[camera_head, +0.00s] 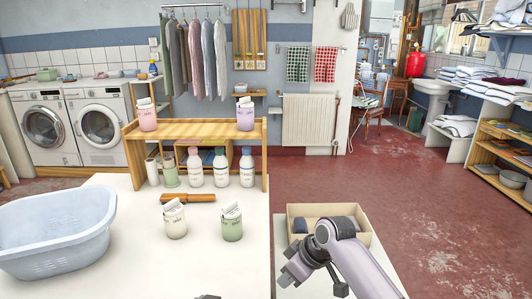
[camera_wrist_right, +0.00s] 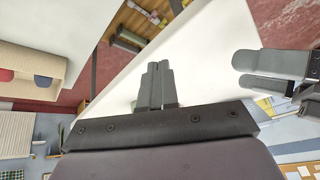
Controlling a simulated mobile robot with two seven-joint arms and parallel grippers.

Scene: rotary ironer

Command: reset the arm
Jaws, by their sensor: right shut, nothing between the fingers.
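At the right edge of that view, another gripper (camera_wrist_right: 265,75), which looks like my left one, shows two grey fingers close together. Whether they touch is unclear. In the head view, only a small dark tip shows at the bottom edge.
The beige box (camera_head: 367,212) holds a dark item and stands right behind my right arm. A pale blue basin (camera_head: 60,235) is at the left. A wooden shelf (camera_head: 195,127) with several bottles stands behind two jars (camera_head: 174,222) (camera_head: 232,226). The white tabletop (camera_head: 150,275) is clear in front.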

